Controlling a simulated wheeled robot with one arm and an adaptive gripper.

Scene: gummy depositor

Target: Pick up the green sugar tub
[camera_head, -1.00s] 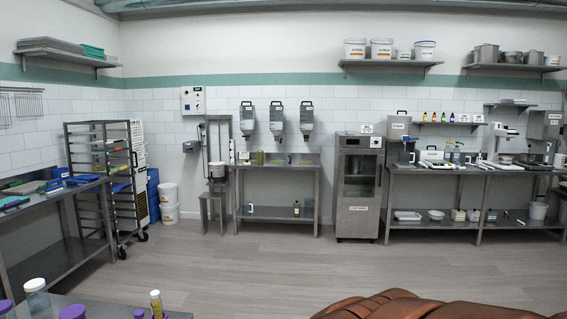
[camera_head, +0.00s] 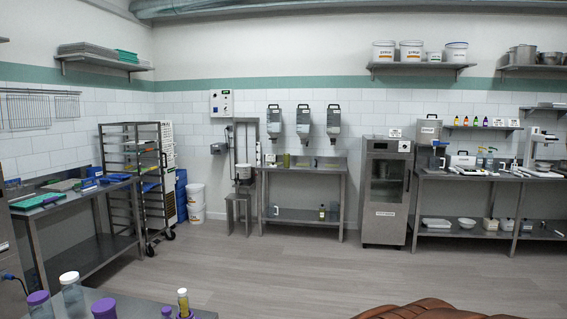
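A small green item (camera_head: 286,160), possibly the green sugar tub, stands on the steel table (camera_head: 334,171) under the three wall dispensers, towards the table's left side. It is too small and distant for me to read a label or make out its shape well. My gripper is not in view, so its state does not show.
A wheeled rack (camera_head: 128,185) and a side table (camera_head: 30,212) stand at the left. A steel cabinet (camera_head: 384,190) is right of the middle table. A nearby table with jars (camera_head: 72,290) fills the bottom left. The floor (camera_head: 300,265) between is clear.

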